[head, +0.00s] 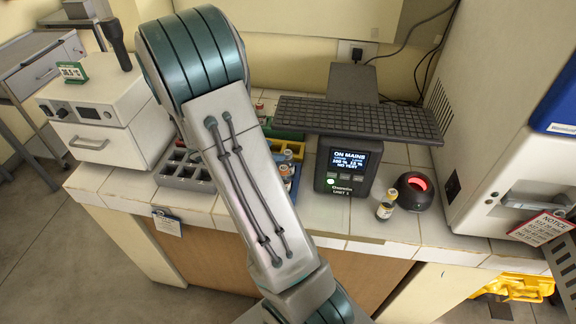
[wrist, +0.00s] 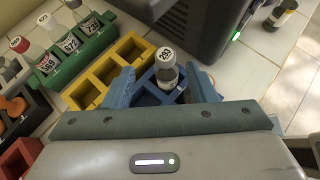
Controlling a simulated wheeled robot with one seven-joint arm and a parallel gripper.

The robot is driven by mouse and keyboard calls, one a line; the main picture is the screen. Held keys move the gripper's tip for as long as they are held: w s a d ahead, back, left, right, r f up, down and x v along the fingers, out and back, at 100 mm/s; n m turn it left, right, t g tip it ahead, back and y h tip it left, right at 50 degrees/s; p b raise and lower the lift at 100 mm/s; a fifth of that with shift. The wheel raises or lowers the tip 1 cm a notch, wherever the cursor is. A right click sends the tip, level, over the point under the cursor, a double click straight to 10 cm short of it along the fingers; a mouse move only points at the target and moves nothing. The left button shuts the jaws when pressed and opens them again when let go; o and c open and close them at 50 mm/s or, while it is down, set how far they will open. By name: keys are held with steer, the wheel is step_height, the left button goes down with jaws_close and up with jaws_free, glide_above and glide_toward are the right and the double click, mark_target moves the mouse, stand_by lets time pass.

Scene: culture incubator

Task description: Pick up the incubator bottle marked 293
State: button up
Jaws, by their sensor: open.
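A small clear bottle (wrist: 168,75) with a white cap stands in a blue rack (wrist: 148,97). The number on its cap is small and seems to read 293. My gripper (wrist: 160,74) is open, with one blue finger on each side of this bottle. I cannot tell whether either finger touches it. In the head view my arm hides the gripper and much of the racks.
Beside it are an empty yellow rack (wrist: 97,90) and a green rack (wrist: 92,45) with numbered bottles. A dark display unit (head: 345,172) stands close by. Another bottle (head: 386,205) stands near a red-lit round device (head: 414,192).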

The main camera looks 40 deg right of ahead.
mark_target(288, 152)
steer(key=shift+s+p+x, duration=0.1)
steer(key=shift+p+x, duration=0.25)
steer(key=shift+x, duration=1.35)
steer(key=shift+s+p+x, duration=0.15)
steer(key=shift+p+x, duration=0.2)
steer(key=shift+x, duration=1.4)
steer(key=shift+a+f, duration=0.1)
jaws_close()
